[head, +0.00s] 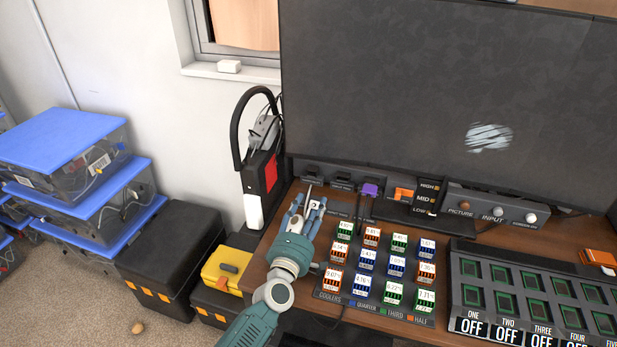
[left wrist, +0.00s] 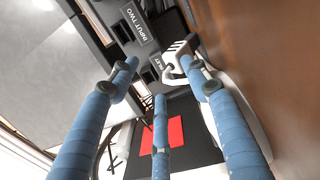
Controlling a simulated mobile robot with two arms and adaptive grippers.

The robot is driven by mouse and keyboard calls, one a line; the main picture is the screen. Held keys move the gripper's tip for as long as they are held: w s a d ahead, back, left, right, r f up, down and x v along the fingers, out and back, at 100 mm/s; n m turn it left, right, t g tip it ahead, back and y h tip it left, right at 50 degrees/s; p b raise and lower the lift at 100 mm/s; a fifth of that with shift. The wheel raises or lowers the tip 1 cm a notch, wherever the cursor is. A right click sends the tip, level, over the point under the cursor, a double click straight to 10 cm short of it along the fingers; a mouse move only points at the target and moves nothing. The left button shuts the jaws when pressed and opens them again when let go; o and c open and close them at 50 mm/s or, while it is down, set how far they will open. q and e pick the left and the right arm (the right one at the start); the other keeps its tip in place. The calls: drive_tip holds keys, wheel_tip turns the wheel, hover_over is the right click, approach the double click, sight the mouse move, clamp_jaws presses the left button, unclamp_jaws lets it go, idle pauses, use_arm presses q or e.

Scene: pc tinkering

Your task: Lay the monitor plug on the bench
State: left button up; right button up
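A white plug (left wrist: 178,54) with metal prongs and a white lead shows in the left wrist view beside the tip of my right-hand finger there. I take it as the monitor plug. In the head view a small white part of it (head: 315,206) shows among the fingers at the bench's back left. My left gripper (head: 306,206) has its blue fingers spread apart. It also shows in the left wrist view (left wrist: 158,77), with a gap between the fingertips. Part of the plug and lead is hidden behind a finger. The wooden bench (head: 262,262) is beside and below. My right gripper is not in view.
A row of input sockets (left wrist: 122,32) lies close to the fingertips. The monitor (head: 440,90) stands behind. A black-and-red case (head: 262,172) stands left.

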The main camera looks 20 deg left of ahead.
use_arm(q)
drive_tip(key=f, duration=0.1)
drive_tip(key=s+f, duration=0.1)
drive_tip(key=f, duration=0.1)
drive_tip(key=shift+d+m, duration=0.1)
drive_tip(key=shift+m, duration=0.2)
drive_tip(key=shift+s+d+f, duration=0.15)
drive_tip(key=shift+s+f, duration=0.05)
drive_tip(key=shift+s, duration=0.25)
drive_tip(key=s, duration=0.1)
drive_tip(key=s+r, duration=0.1)
drive_tip(key=s, duration=0.3)
drive_tip(key=shift+a+r, duration=0.25)
drive_tip(key=shift+r, duration=0.05)
drive_tip(key=shift+s+r, duration=0.2)
drive_tip(key=shift+s, duration=0.6)
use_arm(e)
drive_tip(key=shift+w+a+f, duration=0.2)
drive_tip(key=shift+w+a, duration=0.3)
use_arm(q)
drive_tip(key=shift+a+r, duration=0.1)
drive_tip(key=shift+r, duration=0.1)
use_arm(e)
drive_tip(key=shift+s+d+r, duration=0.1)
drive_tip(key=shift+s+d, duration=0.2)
use_arm(q)
drive_tip(key=shift+w+r, duration=0.1)
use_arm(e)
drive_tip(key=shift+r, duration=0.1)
